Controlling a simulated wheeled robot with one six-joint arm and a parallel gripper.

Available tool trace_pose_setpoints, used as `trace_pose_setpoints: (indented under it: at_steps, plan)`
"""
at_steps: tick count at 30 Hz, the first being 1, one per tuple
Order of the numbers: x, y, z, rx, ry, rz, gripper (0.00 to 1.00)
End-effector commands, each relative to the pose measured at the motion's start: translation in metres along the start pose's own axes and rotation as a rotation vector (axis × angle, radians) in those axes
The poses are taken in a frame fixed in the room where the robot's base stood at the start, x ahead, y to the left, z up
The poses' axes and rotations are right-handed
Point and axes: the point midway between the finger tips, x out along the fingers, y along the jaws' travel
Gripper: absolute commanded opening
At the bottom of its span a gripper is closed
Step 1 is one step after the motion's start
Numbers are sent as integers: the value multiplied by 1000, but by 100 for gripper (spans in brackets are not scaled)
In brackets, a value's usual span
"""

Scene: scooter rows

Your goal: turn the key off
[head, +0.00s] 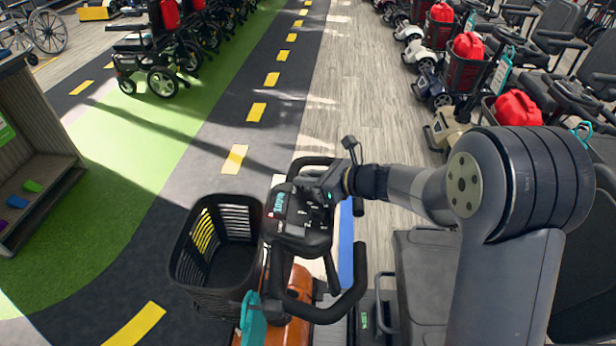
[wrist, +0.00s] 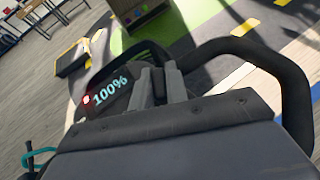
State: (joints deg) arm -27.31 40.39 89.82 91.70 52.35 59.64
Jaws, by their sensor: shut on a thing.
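An orange scooter (head: 283,322) stands below me, with a dark console and black looped handlebars (head: 345,303). Its lit display (head: 279,201) also shows in the wrist view (wrist: 110,92), reading 100% beside a small red light. My gripper (head: 311,187) reaches in from the right and is down at the console, beside the display. In the wrist view its two grey fingers (wrist: 161,88) are close together at the console, just right of the display. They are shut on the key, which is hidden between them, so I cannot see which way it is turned.
A black basket (head: 214,262) hangs at the scooter's front left. The handlebar loops pass close around my gripper. A row of parked scooters with red bags (head: 517,108) stands at the right. A wooden shelf (head: 38,150) stands at the left. The grey floor ahead is clear.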

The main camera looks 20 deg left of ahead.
Motion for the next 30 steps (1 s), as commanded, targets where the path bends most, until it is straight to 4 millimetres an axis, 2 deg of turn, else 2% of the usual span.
trace_pose_setpoints:
  at_steps: [30]
  plan:
    - [0,0,1,-425,0,728,0]
